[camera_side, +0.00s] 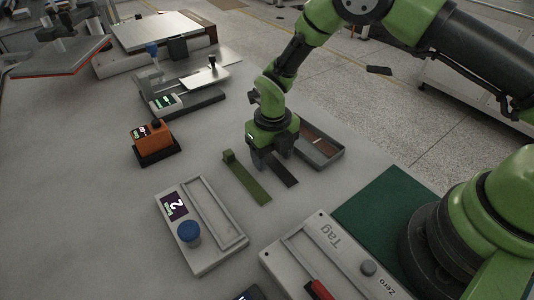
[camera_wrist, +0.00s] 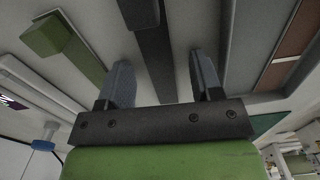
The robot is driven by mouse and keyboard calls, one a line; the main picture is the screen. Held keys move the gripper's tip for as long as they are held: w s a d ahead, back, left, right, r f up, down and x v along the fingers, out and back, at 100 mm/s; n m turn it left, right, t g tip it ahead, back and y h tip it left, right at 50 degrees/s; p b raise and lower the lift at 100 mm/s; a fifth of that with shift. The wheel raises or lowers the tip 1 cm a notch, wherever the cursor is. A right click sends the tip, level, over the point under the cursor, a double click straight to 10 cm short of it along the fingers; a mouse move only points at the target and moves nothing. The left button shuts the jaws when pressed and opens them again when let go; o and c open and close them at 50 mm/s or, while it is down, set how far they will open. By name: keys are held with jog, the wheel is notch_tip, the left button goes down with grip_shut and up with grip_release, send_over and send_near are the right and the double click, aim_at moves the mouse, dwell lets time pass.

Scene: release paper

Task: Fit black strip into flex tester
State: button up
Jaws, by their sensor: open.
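The black strip (camera_side: 284,173) lies on the table beneath my gripper (camera_side: 271,160), which hides its far part in the side view. In the wrist view the strip (camera_wrist: 157,62) runs between the two fingers of my open gripper (camera_wrist: 162,80), with a dark raised block at its far end. I cannot tell whether the fingers touch it. No label names the flex tester; a grey device with a long recess, a blue knob and a display reading 2 (camera_side: 221,254) stands at front left of the strip.
A green strip with an end block (camera_side: 248,181) lies just left of the black one. A grey tray (camera_side: 330,160) holding a brown piece is close on the right. A "Tag" device (camera_side: 345,262) with a red handle and an orange box (camera_side: 152,140) stand nearby.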

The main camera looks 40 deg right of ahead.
jog(key=c, duration=1)
jog(key=shift+r, duration=0.1)
